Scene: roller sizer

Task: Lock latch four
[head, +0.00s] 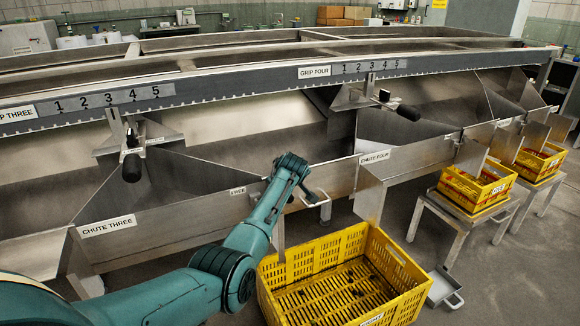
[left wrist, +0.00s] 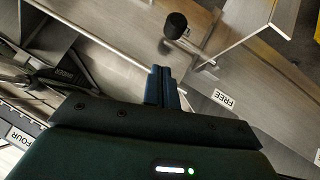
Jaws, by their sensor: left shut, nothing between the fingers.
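My left gripper (head: 302,180) is over the front panel between chute three and chute four in the head view. In the left wrist view its dark fingers (left wrist: 162,88) are shut and empty. A black round knob (left wrist: 175,25) on a metal stem is ahead of the fingertips, apart from them in the picture. A white FREE label (left wrist: 223,98) is on the panel near the stem; the FREE label (head: 238,190) also shows in the head view. A pale bent handle (head: 320,199) is beside the gripper, left of the CHUTE FOUR sign (head: 375,157). My right gripper is not in view.
A large yellow crate (head: 393,262) stands below my forearm. The GRIP FOUR scale (head: 368,68) runs along the top rail, with a black-handled grip (head: 408,112) under it. Smaller yellow crates (head: 478,190) stand on metal stands to the right.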

